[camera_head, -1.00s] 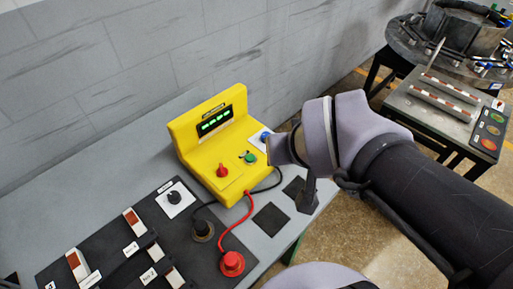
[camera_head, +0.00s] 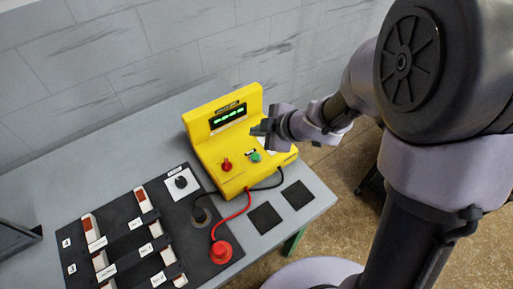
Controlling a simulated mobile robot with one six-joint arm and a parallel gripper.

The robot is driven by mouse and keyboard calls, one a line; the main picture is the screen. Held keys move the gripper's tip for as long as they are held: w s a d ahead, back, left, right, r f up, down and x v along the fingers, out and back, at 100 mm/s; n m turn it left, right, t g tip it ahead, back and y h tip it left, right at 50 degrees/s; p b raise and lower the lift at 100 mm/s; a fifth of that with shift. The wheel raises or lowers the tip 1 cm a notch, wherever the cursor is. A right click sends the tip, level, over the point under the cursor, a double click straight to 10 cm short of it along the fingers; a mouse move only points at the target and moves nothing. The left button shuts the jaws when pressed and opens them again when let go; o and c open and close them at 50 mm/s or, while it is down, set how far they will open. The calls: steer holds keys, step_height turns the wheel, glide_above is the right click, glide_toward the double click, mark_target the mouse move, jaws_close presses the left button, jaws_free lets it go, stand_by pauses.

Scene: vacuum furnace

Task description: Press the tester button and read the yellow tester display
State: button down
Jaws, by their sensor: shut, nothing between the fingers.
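The yellow tester (camera_head: 220,150) stands on the grey bench. Its dark display (camera_head: 228,117) shows lit green characters too small to read. A red knob (camera_head: 227,166) and a green button (camera_head: 256,157) sit on its sloped front. My gripper (camera_head: 259,130) is shut and empty. In the picture it lies just above the green button and to the right of the display; I cannot tell whether it touches the tester. My wrist covers part of the tester's right side.
A black panel (camera_head: 130,238) with switches lies at the front left. A black and a red cable run from the tester to plugs, one red (camera_head: 221,252). Two dark square pads (camera_head: 265,218) lie at right. The grey bench (camera_head: 130,130) is clear behind the panel.

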steer(key=b, duration=0.8)
glide_above(258, 158)
step_height(258, 158, down, 8)
steer(key=shift+r, duration=0.1)
steer(key=shift+f+b, duration=0.35)
steer(key=shift+f, duration=0.15)
steer(key=shift+f, duration=0.1)
stand_by(1.0)
steer(key=shift+f, duration=0.3)
steer(key=shift+f+b, duration=0.4)
steer(key=shift+b, duration=0.1)
stand_by(0.4)
steer(key=shift+r, duration=0.15)
steer(key=shift+r+p, duration=0.65)
steer(key=shift+p, duration=0.3)
